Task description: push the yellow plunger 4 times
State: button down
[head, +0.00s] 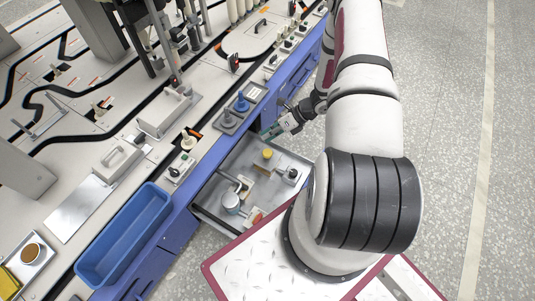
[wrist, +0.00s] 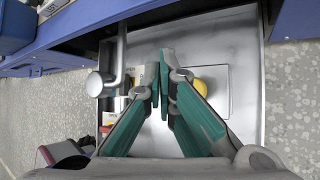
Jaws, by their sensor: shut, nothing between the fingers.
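The yellow plunger (head: 267,153) stands on a plate in an open grey drawer (head: 228,165). In the wrist view the plunger (wrist: 201,86) shows just right of my fingers, partly hidden by the right one. My gripper (head: 270,134) is at the drawer's far end in the head view, close to the plunger. In the wrist view my gripper (wrist: 165,70) has its teal fingers with grey tips drawn together, with nothing between them. I cannot tell whether it touches the plunger.
The drawer also holds a grey round-headed fitting (head: 232,203), a red-orange part (head: 257,217) and a small dark-topped device (head: 292,174). A blue bin (head: 125,235) and blue and grey knobs (head: 241,104) are on the bench alongside. Speckled floor lies to the right.

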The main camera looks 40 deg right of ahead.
aim_at(268, 150)
jog(key=shift+f+b, duration=1.85)
jog(key=shift+f, duration=1.05)
jog(key=shift+f+b, duration=0.35)
jog(key=shift+f, duration=0.05)
jog(key=shift+f+b, duration=0.6)
jog(key=shift+f, duration=0.4)
jog(key=shift+r, duration=0.1)
dwell(0.3)
jog(key=shift+r+p, duration=1.05)
jog(key=shift+r, duration=0.3)
jog(key=shift+r+p, duration=1.75)
jog(key=shift+r, duration=0.75)
